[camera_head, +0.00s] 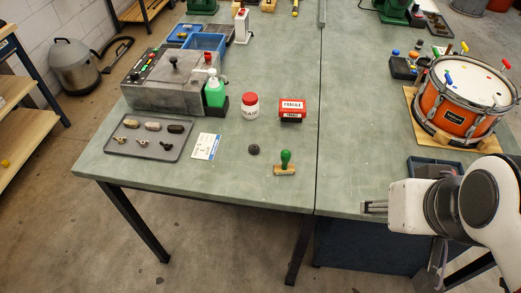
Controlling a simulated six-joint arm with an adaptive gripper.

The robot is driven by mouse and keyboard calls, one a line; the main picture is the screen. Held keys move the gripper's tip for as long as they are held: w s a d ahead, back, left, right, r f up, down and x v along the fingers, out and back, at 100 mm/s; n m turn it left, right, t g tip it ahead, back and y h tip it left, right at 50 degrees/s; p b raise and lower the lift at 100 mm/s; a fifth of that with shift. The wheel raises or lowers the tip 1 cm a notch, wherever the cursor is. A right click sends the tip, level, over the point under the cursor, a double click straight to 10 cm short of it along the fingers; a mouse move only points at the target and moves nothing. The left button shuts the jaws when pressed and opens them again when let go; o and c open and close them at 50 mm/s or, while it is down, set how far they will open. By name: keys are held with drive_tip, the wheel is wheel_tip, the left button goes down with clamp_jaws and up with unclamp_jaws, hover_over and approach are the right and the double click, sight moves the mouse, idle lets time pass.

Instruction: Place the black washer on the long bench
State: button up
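A small dark round piece (253,149) lies flat on the green bench top (225,180), left of the green-handled stamp. It may be the black washer, but it is too small to see a hole. My gripper (368,207) is at the lower right, pointing left over the bench's front edge, well to the right of the dark piece. Its fingers are small here, and I cannot tell whether they are open or shut. I see nothing clearly held between them.
A stamp (285,165), a red box (292,109), a white jar (250,106) and a card (206,146) surround the dark piece. A grey parts tray (107,143) lies left. A drum (465,97) and a dark bin (420,162) stand right.

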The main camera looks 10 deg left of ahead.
sight(254, 149)
drive_tip(key=w+a+f+n+g+y, duration=0.1)
drive_tip(key=w+a+f+n, duration=0.2)
drive_tip(key=w+a, duration=0.3)
drive_tip(key=w+a+f+n+y, duration=0.1)
drive_tip(key=w+a+f+n, duration=0.1)
drive_tip(key=w+a, duration=0.4)
drive_tip(key=w+a+f+n+g+y, duration=0.1)
drive_tip(key=w+a+f+n, duration=0.2)
drive_tip(key=w, duration=0.9)
drive_tip(key=shift+w+a+f+n+g, duration=0.2)
drive_tip(key=shift+a+n, duration=0.1)
drive_tip(key=shift+a, duration=0.45)
drive_tip(key=shift+w+a+f+n+g, duration=0.15)
drive_tip(key=shift+a+n, duration=0.15)
drive_tip(key=shift+a, duration=0.45)
drive_tip(key=w+a+f+n, duration=0.2)
drive_tip(key=w+a+f, duration=0.3)
drive_tip(key=a+f, duration=0.2)
drive_tip(key=shift+f+n+g+y, duration=0.3)
drive_tip(key=shift+f+g+y, duration=0.1)
drive_tip(key=shift+f, duration=0.4)
drive_tip(key=shift+x, duration=1.25)
drive_tip(key=shift+f, duration=0.15)
